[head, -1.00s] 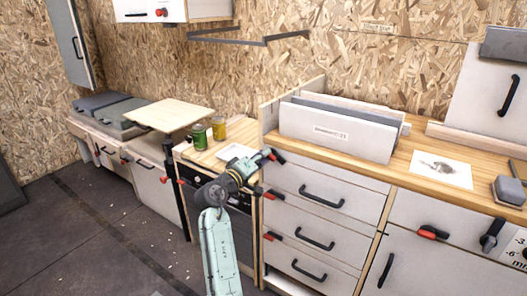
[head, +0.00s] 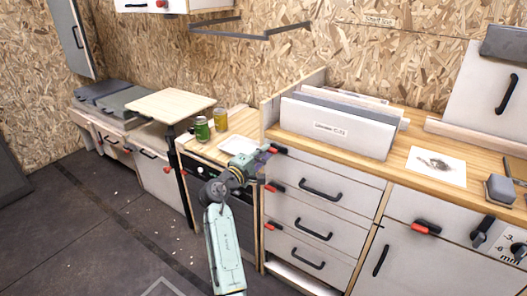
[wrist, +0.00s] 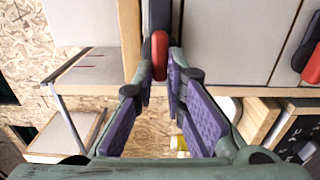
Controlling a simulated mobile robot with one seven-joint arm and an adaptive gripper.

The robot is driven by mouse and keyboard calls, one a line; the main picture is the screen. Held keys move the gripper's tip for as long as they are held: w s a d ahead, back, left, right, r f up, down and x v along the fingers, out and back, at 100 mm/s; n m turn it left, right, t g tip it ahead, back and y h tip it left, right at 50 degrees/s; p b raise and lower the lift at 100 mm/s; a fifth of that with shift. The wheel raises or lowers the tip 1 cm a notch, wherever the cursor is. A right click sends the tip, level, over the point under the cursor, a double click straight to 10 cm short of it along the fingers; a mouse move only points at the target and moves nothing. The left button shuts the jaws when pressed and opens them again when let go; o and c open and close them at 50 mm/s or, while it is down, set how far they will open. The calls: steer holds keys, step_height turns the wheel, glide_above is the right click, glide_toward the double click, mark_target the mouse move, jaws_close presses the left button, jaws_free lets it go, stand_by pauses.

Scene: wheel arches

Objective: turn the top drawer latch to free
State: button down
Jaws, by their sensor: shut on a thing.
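The top drawer latch (head: 278,149), with a red tip and a dark body, sits at the upper left corner of the white top drawer (head: 335,170). My gripper (head: 266,153) reaches it from the left in the head view. In the wrist view the red latch tip (wrist: 159,55) lies between the two fingertips, and my gripper (wrist: 160,75) is shut on it. The dark latch body (wrist: 160,14) runs up past the fingertips. The gripper partly hides the latch in the head view.
Two lower drawers carry similar red latches (head: 276,188) and black handles (head: 313,235). Left of the drawers stand a green can (head: 201,130) and a yellow can (head: 221,119) on a lower counter. A raised wooden board (head: 170,103) is farther left. The floor in front is open.

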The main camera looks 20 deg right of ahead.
stand_by(0.3)
steer(key=c, duration=1.6)
jaws_free()
steer(key=shift+c, duration=0.2)
steer(key=shift+a, duration=0.15)
steer(key=v, duration=1.2)
